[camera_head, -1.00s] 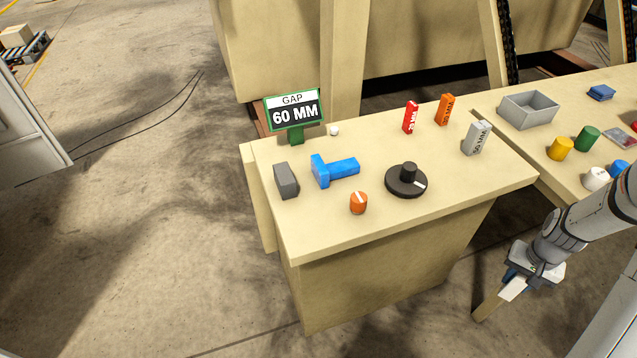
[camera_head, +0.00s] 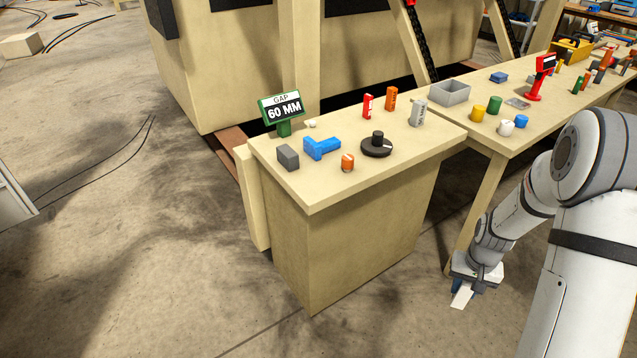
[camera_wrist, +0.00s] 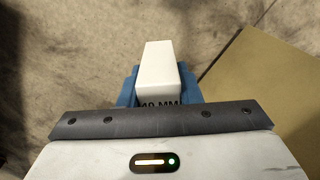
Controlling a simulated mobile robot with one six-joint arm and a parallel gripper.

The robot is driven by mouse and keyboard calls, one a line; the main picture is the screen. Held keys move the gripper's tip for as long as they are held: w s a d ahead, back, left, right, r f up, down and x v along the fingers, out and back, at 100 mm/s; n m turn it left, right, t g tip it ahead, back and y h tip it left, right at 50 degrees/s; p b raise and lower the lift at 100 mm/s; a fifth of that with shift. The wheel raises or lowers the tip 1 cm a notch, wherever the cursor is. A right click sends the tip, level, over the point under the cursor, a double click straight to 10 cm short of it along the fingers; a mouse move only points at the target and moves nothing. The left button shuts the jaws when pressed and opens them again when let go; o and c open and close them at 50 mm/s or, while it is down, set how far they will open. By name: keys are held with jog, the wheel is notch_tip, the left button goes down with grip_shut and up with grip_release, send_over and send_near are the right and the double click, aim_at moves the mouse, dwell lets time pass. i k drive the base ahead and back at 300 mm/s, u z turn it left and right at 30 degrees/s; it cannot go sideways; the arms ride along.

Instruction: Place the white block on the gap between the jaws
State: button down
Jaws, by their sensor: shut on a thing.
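My gripper (camera_head: 466,284) is low at the right of the head view, beside the table and over the floor. It is shut on the white block (camera_wrist: 158,65), which sticks out past the blue fingers in the wrist view and is marked "40 MM". The block also shows in the head view (camera_head: 461,298). On the table stand a grey jaw block (camera_head: 288,157) and a blue T-shaped jaw (camera_head: 321,147), with a narrow space between them. A sign (camera_head: 283,109) behind them reads "GAP 60 MM".
A black dial (camera_head: 377,146) and an orange knob (camera_head: 347,162) sit at the table's front. Red (camera_head: 368,106), orange (camera_head: 391,98) and grey (camera_head: 418,113) labelled blocks stand at the back. A second table with a grey bin (camera_head: 450,92) and several coloured cylinders adjoins at right.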

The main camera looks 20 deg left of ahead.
aim_at(301, 159)
jog(key=k, duration=0.9)
jog(key=u, duration=0.7)
jog(key=i, duration=0.7)
jog(key=u, duration=0.1)
